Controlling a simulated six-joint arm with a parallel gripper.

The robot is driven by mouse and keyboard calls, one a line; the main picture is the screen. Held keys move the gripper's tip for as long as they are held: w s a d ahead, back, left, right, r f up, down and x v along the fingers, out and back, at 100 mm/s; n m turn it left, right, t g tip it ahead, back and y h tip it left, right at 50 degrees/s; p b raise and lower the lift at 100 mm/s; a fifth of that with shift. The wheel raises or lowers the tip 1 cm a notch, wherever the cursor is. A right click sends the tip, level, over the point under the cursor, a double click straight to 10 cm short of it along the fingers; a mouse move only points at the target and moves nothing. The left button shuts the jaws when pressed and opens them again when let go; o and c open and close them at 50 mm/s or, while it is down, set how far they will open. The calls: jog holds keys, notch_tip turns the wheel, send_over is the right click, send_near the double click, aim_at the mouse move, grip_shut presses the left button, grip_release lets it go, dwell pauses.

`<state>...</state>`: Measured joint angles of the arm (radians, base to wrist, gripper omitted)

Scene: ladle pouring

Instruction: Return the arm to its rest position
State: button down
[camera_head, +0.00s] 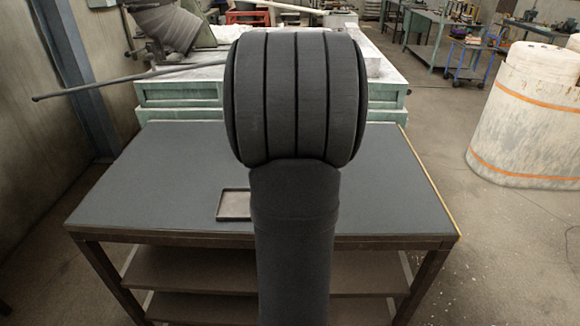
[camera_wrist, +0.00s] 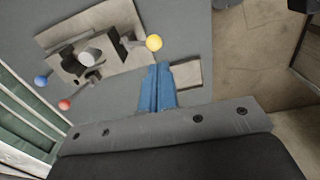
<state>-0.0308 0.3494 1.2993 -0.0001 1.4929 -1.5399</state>
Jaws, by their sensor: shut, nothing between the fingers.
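My gripper (camera_wrist: 157,70) shows in the wrist view as two blue fingers, shut together with nothing between them. It is over the dark grey table top, and its height above it is hard to tell. In the head view my arm fills the middle and the gripper is hidden behind it. The dark grey table (camera_head: 165,185) stands on legs with shelves below.
A small shallow tray (camera_head: 235,204) lies near the table's front edge, partly hidden. The table's left side looks clear.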

jog(key=shift+f, duration=3.75)
jog(key=c, duration=2.1)
grip_release()
jog(key=shift+c, duration=0.2)
